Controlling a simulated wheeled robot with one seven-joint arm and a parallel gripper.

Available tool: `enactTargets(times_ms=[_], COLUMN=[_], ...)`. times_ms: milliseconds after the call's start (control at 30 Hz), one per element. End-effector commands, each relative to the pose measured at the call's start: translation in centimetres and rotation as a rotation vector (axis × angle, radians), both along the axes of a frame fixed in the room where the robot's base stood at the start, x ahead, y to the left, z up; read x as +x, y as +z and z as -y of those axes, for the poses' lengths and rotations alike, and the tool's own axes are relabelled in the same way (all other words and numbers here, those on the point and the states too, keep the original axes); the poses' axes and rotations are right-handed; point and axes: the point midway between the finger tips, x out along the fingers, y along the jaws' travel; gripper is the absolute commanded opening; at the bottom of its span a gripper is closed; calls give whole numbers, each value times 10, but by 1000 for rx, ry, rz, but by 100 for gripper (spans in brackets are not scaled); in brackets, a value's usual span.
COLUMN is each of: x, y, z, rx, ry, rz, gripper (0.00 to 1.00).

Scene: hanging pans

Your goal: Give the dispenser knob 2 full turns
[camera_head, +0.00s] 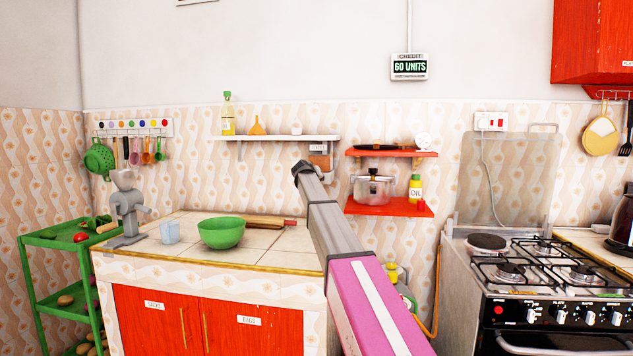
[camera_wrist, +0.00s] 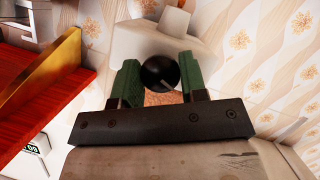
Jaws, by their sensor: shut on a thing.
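The dispenser (camera_head: 321,161) is mounted on the wall below the right end of the white shelf, with brown contents showing; my arm partly covers it. In the wrist view its pale body (camera_wrist: 150,42) stands behind the knob. The knob (camera_wrist: 159,73) is black and round, with a small light line on its face. My gripper (camera_wrist: 157,84) has one green finger on each side of the knob and is shut on it. In the head view my gripper (camera_head: 302,171) is at the dispenser, and the knob is hidden there.
A red two-tier shelf (camera_head: 388,207) with a pot and an oil bottle is close to the right of my gripper. The white shelf (camera_head: 272,138) is above left. The counter (camera_head: 270,261) below holds a green bowl (camera_head: 221,232) and a rolling pin. A wall display (camera_head: 409,67) reads "60 UNITS".

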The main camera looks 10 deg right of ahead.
Motion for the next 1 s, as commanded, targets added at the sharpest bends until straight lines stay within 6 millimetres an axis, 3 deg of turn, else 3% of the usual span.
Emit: enactTargets(times_ms=[300,767,800,867,1000], x=[-1,-1,-1,-1,-1], y=[-1,-2,-2,-2,-1], z=[0,0,0,0,0], rx=[96,108,108,107,107], ry=[-1,-2,-2,-2,-1], rz=[27,31,31,31,33], gripper=[16,16,43,62,65])
